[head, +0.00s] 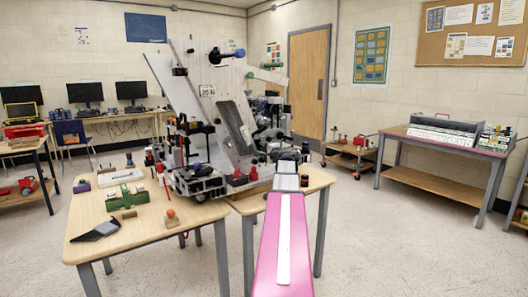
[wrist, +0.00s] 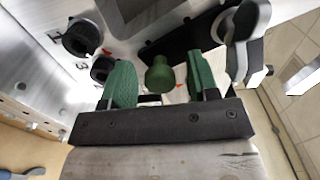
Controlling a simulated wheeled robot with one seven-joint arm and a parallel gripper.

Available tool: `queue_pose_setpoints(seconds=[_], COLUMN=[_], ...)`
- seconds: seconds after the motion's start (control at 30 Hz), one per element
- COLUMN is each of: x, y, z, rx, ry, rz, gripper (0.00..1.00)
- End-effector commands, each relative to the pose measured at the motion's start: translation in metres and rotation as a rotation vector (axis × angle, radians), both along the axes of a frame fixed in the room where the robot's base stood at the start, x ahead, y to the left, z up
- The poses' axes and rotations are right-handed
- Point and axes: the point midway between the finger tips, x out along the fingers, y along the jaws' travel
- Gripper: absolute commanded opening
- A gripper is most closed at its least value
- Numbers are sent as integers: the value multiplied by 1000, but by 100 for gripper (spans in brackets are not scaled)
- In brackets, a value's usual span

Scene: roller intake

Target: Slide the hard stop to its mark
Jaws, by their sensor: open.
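In the wrist view my gripper (wrist: 161,80) is open, with one green finger on each side of a green round knob (wrist: 159,74). The knob looks like the hard stop's handle. Gaps show on both sides, so the fingers do not appear to touch it. Small red marks show on the pale plate (wrist: 118,48) near the knob; I cannot tell which is the stop's mark. In the head view my gripper reaches the tilted intake machine (head: 205,105), and its fingertips and the knob cannot be made out there.
Two black round knobs (wrist: 82,38) sit left of my fingers, beside printed figures. A grey and black part (wrist: 243,38) stands close to the right finger. The left wooden table (head: 140,235) holds a green toolbox (head: 126,198) and small tools.

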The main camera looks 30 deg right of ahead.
Motion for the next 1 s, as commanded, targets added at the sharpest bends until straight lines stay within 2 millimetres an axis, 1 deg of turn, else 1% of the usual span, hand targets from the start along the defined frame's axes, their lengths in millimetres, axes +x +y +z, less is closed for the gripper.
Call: queue_pose_setpoints(seconds=[0.1,0.13,0.17,0.2,0.27,0.3,0.47,0.7,0.8,0.9,1.0], x=[0,0,0,0,0,0,-1,-2,-2,-2,-2], y=[0,0,0,0,0,0,2,16,20,22,23], z=[0,0,0,0,0,0,3,36,46,52,54], rx=[0,0,0,0,0,0,-1,-1,0,1,2], ry=[0,0,0,0,0,0,0,-4,-2,-2,-2], rz=[0,0,0,0,0,1,1,3,3,3,3], gripper=[55,48,38,25,6,0,0,0,0,0,0])
